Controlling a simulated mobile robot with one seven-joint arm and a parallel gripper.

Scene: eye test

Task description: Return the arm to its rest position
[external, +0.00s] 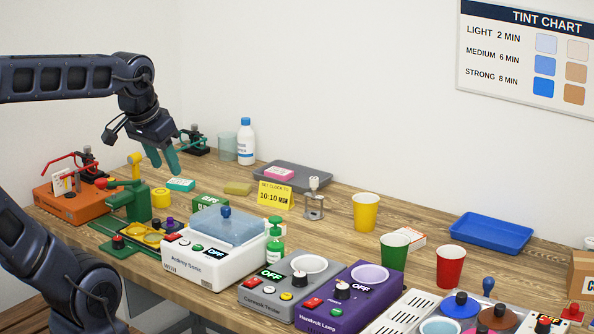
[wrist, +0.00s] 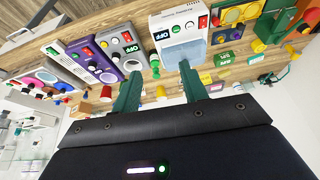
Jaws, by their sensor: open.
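My gripper (external: 164,162) hangs from my dark arm at the left of the external view, its two teal fingers pointing down above the wooden table. The fingers are apart and nothing shows between them. In the wrist view my gripper (wrist: 158,70) also shows with both fingers spread and empty. In the external view the fingertips appear just above and left of a small teal box (external: 181,184). I cannot tell the exact height, but no contact with the table shows.
Below my arm on the table (external: 340,232) stand an orange device (external: 72,204), a green press (external: 132,205) and a white Ardmoy Sonic machine (external: 205,262). A white bottle (external: 246,147) stands behind. Cups (external: 366,212) and a blue tray (external: 490,233) are at right. Space above the table is clear.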

